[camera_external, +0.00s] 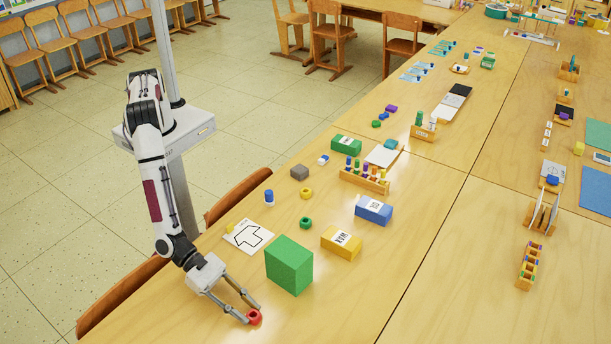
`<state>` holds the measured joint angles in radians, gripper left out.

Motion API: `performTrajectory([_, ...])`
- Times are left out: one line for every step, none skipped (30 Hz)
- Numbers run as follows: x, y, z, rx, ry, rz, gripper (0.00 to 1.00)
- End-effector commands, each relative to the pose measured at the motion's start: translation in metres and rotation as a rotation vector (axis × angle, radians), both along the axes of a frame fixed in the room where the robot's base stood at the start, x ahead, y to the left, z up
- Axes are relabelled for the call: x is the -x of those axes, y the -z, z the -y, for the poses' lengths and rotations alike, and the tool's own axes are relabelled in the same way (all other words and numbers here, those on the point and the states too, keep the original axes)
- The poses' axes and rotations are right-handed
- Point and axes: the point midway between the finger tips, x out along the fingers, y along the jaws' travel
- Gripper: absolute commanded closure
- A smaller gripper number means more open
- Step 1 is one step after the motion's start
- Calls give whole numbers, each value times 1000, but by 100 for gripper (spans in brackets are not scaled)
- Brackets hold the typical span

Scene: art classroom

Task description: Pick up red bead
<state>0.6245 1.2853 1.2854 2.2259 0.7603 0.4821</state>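The red bead (254,317) is a small ring-like piece near the front edge of the wooden table, at the bottom of the view. My gripper (252,314) reaches down to it, with its fingers spread apart. One fingertip is at the bead's left side and the other is just above and behind it. I cannot tell whether either finger touches the bead. The bead appears to rest on the table.
A large green block (289,265) stands close to the right of my gripper. Behind it are a green bead (305,222), a yellow bead (306,193), a yellow box (341,243) and a white card (248,236). The table right of the red bead is clear.

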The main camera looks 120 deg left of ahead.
Motion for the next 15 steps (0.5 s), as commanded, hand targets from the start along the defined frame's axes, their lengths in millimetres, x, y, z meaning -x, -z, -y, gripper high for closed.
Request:
performTrajectory([0, 0, 0, 0, 0, 0, 85])
performTrajectory([0, 0, 0, 0, 0, 0, 85])
performTrajectory([0, 0, 0, 0, 0, 0, 85])
performTrajectory([0, 0, 0, 0, 0, 0, 85])
performTrajectory([0, 0, 0, 0, 0, 0, 85])
performTrajectory([0, 0, 0, 0, 0, 0, 85])
performTrajectory([0, 0, 0, 0, 0, 0, 85])
performTrajectory([0, 0, 0, 0, 0, 0, 85])
performTrajectory([0, 0, 0, 0, 0, 0, 85])
performTrajectory([0, -1, 0, 0, 0, 0, 85])
performTrajectory([0, -1, 0, 0, 0, 0, 85])
performTrajectory([0, -2, 0, 0, 0, 0, 85])
performTrajectory([0, -3, 0, 1, 0, 1, 85])
performTrajectory([0, -4, 0, 1, 0, 1, 85])
performTrajectory([0, -6, 0, 1, 0, 1, 85])
